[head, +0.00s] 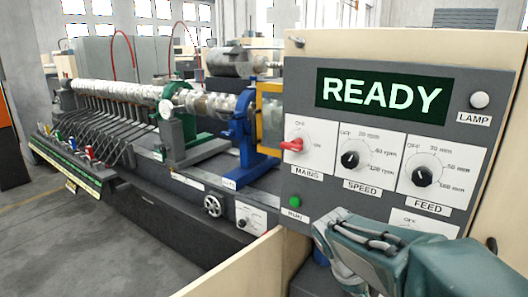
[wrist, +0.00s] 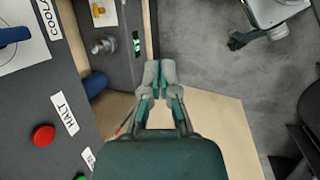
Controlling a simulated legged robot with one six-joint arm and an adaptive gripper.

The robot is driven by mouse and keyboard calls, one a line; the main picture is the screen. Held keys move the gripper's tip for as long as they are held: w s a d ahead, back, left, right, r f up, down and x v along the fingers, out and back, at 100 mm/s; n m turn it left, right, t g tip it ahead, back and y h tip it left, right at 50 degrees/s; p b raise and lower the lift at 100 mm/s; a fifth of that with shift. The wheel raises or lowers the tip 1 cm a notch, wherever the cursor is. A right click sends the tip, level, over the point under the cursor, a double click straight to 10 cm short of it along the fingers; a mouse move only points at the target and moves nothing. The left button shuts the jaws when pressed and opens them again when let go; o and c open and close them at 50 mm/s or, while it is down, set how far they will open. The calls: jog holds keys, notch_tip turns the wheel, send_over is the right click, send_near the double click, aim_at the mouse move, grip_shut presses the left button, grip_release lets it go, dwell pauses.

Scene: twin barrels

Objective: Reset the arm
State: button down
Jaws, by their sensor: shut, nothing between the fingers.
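My gripper (wrist: 158,78) shows in the wrist view with its two grey fingertips together and nothing between them. It is over the edge of a beige panel, with grey floor beyond. In the head view, my teal arm crosses the lower right in front of the control panel (head: 300,205), and I cannot make out the fingertips there. The panel's display (head: 382,93) reads READY. The red MAINS knob (head: 293,145) points left, and the SPEED knob (head: 350,160) and FEED knob (head: 422,177) are black.
The green RUN button (head: 295,201) is left of my arm. A red button (wrist: 43,136) by the HALT label lies left in the wrist view. The long twin-barrel machine (head: 130,100) stands at the back left. Open floor (head: 60,220) lies at the left.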

jog(key=s+a+r+m+t+y, duration=0.2)
jog(key=s+m, duration=0.3)
jog(key=s, duration=0.2)
jog(key=s+a+r+m+t+y, duration=0.2)
jog(key=s+a+m+t+y, duration=0.1)
jog(key=s+m, duration=0.2)
jog(key=shift+s+r, duration=0.35)
jog(key=shift+s, duration=0.55)
dwell(0.7)
